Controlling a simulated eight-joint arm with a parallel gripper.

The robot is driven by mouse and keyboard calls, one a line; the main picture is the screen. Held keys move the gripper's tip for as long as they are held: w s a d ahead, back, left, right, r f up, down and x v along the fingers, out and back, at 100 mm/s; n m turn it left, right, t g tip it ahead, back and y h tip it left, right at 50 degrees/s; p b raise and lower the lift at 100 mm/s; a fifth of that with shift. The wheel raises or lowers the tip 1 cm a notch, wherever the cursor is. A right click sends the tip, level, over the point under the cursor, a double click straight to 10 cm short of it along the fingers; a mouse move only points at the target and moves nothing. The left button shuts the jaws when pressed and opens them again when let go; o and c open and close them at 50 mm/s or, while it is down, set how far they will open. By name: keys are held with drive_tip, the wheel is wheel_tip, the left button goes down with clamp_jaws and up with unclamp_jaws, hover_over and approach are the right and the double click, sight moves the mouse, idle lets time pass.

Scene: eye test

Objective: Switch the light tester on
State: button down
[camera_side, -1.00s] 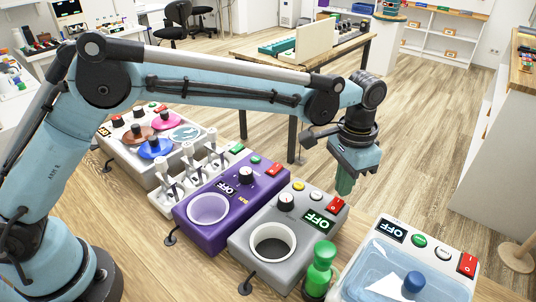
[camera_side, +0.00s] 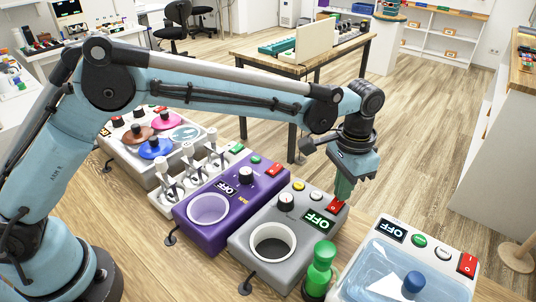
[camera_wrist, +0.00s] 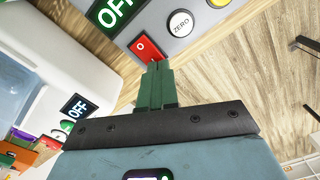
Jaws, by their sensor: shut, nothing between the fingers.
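A grey device (camera_side: 262,222) with a round well, a dial and a display (camera_side: 318,221) reading OFF stands on the wooden bench. Its red rocker switch (camera_side: 334,205) is at the far right corner. No readable label tells me whether this is the light tester. My gripper (camera_side: 341,198) is shut and empty, green fingers pointing down at the red switch. In the wrist view the fingertips (camera_wrist: 158,66) overlap the near edge of the red switch (camera_wrist: 144,48), which shows a white 0. I cannot tell whether they touch it.
A purple device (camera_side: 240,188) reading OFF stands to the left. A device with a clear blue basin (camera_side: 385,268) also reads OFF, to the right. A green bottle-like object (camera_side: 320,268) stands close between it and the grey device. Open floor lies behind.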

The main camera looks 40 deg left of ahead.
drive_tip(key=shift+f, duration=0.1)
wheel_tip(320, 180, up, 7)
idle(1.0)
drive_tip(key=shift+a, duration=0.1)
drive_tip(key=s+a+r+n+t, duration=0.2)
drive_tip(key=s+a+r, duration=0.1)
drive_tip(key=a, duration=0.4)
drive_tip(key=s+a+r+n+t, duration=0.1)
drive_tip(key=s+a+r, duration=0.2)
drive_tip(key=a, duration=0.5)
drive_tip(key=s+a+f+n+t, duration=0.1)
drive_tip(key=s+a, duration=0.2)
drive_tip(key=s+a+f+n+t, duration=0.1)
drive_tip(key=s+a+f, duration=0.1)
drive_tip(key=s+a, duration=0.1)
drive_tip(key=s+a+f+n+t, duration=0.1)
drive_tip(key=s+a+f+t, duration=0.1)
drive_tip(key=s+a, duration=0.2)
drive_tip(key=shift+s+a+f, duration=0.1)
drive_tip(key=shift+s+f, duration=0.05)
drive_tip(key=shift+s, duration=0.25)
